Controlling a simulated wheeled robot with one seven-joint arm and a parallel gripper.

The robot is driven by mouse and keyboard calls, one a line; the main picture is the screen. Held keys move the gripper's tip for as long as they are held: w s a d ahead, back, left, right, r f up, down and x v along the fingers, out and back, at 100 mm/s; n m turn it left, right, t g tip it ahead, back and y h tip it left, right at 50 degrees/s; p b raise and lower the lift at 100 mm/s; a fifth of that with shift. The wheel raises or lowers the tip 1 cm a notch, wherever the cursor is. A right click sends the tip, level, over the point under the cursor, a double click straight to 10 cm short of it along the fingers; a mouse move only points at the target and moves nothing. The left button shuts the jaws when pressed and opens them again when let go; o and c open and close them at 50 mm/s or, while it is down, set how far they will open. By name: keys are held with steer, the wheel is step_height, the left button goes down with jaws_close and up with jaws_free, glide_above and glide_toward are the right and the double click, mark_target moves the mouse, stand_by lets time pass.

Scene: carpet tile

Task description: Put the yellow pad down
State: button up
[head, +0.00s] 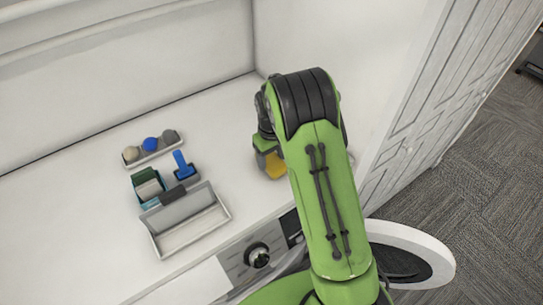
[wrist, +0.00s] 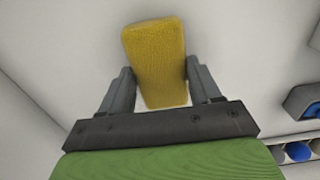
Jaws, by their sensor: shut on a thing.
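The yellow pad (wrist: 157,62) is a rectangular block with a rough surface. In the wrist view it sits between the two dark fingers of my gripper (wrist: 159,84), which is shut on it. In the head view the yellow pad (head: 273,164) shows partly beside my green arm, over the white counter right of the tray. Most of my gripper is hidden behind the arm there. I cannot tell whether the pad touches the counter.
A grey open tray (head: 158,240) stands on the white counter (head: 90,215). Behind it are a blue-handled item (head: 181,163), a green holder (head: 146,177) and a small rack with balls (head: 153,154). A wall closes the back. A control knob (head: 258,255) is on the front.

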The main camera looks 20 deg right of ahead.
mark_target(272, 160)
steer(key=shift+f, duration=0.15)
steer(key=o, duration=1.1)
steer(key=s+r+m+t, duration=0.1)
steer(key=s+r, duration=0.2)
steer(key=r, duration=0.7)
steer(key=s+r+t, duration=0.1)
steer(key=s+r, duration=0.3)
steer(key=r, duration=0.6)
steer(key=s+m+t, duration=0.1)
steer(key=s, duration=0.6)
steer(key=s+r+t, duration=0.1)
steer(key=s, duration=0.6)
steer(key=s+r+m+t, duration=0.1)
steer(key=s, duration=0.6)
steer(key=shift+m+t, duration=0.3)
